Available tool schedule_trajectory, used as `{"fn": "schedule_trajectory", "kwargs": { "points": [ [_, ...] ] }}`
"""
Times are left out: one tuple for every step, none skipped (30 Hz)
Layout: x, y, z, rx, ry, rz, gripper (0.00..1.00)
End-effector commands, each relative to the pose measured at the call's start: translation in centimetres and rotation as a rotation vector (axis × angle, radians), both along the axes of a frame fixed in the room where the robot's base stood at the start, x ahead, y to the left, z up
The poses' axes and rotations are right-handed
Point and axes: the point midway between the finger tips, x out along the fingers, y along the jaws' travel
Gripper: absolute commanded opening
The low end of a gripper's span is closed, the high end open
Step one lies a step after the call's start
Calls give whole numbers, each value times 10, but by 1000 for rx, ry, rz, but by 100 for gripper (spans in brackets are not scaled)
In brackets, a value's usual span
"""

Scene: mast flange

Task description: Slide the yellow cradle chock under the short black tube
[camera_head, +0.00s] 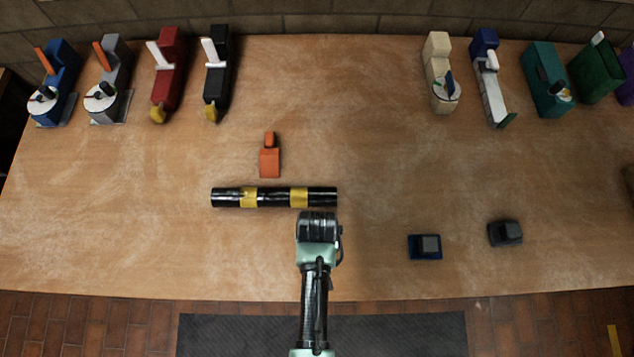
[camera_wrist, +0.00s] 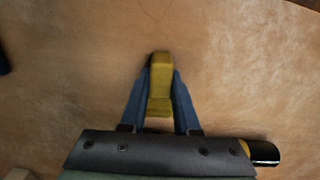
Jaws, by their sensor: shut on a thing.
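My gripper (camera_wrist: 161,78) is shut on the yellow cradle chock (camera_wrist: 160,88), with one blue finger on each side of it. The chock does not show in the head view, where my wrist covers that spot. The short black tube (camera_head: 275,197) has two yellow bands and lies left to right across the middle of the table. In the head view my gripper (camera_head: 318,218) is at the near side of the tube, close to its right end. A black tube end (camera_wrist: 265,152) shows at the lower right of the wrist view, beside the gripper body. I cannot tell whether chock and tube touch.
An orange block (camera_head: 269,158) stands just behind the tube. A blue-based block (camera_head: 425,247) and a dark block (camera_head: 505,233) lie at the front right. Several coloured tools line the back edge at both sides. The table between is clear.

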Motion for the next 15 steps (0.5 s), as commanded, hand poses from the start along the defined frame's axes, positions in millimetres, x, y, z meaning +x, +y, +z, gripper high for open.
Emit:
{"fn": "schedule_trajectory", "kwargs": {
  "points": [
    [0, 0, 0, 0, 0, 0, 0],
    [0, 0, 0, 0, 0, 0, 0],
    [0, 0, 0, 0, -1, 0, 0],
    [1, 0, 0, 0, -1, 0, 0],
    [2, 0, 0, 0, -1, 0, 0],
    [3, 0, 0, 0, -1, 0, 0],
    [3, 0, 0, 0, -1, 0, 0],
    [4, 0, 0, 0, -2, 0, 0],
    [6, 0, 0, 0, -2, 0, 0],
    [7, 0, 0, 0, -2, 0, 0],
    [8, 0, 0, 0, -2, 0, 0],
    [9, 0, 0, 0, -2, 0, 0],
    [10, 0, 0, 0, -2, 0, 0],
    [11, 0, 0, 0, -1, 0, 0],
    [12, 0, 0, 0, -1, 0, 0]
  ]
}}
